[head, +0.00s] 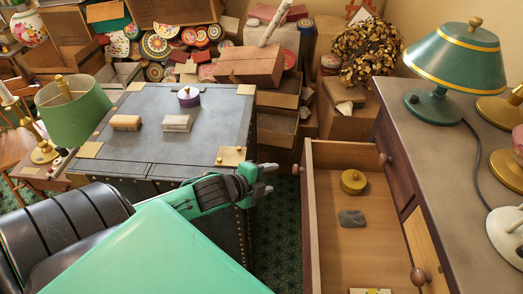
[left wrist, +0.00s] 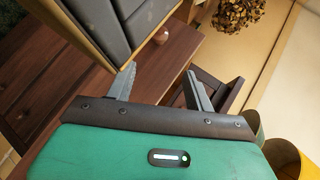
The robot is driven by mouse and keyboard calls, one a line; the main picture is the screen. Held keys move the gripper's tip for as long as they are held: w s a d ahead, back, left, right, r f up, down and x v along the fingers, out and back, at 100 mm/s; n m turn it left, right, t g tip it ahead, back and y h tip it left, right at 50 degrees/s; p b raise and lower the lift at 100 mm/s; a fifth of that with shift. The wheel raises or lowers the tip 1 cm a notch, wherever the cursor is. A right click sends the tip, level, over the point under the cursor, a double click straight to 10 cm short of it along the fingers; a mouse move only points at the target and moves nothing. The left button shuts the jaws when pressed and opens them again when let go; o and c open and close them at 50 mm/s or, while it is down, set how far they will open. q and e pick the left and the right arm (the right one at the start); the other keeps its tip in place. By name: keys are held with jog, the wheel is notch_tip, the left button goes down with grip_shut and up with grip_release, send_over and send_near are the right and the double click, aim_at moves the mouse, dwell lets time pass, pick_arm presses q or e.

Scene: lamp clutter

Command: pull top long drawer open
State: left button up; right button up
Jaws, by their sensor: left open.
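The long drawer (head: 310,225) stands pulled out to the left from the wooden dresser at the right of the head view. Its interior is exposed. A round wooden knob (head: 296,169) shows at the outer side of its front panel. My left gripper (head: 270,178) is open and empty, a little left of that knob and apart from it. In the left wrist view my left gripper (left wrist: 160,87) shows its two fingers spread with nothing between them. A round knob (left wrist: 162,36) shows beyond the fingers. My right gripper is in neither view.
A brass tin (head: 353,181) and a grey lump (head: 352,219) lie in the drawer. A green lamp (head: 458,65) stands on the dresser top (head: 425,135). A dark trunk (head: 150,100) stands left, near my arm. Boxes crowd the back. Green carpet (head: 285,225) shows between trunk and drawer.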

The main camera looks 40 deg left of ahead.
pick_arm(q)
jog(key=shift+s+a+r+p, duration=0.15)
jog(key=shift+s, duration=0.4)
jog(key=shift+s+a+r+p, duration=0.1)
jog(key=shift+s+p, duration=0.05)
jog(key=shift+s, duration=0.35)
jog(key=shift+p, duration=0.4)
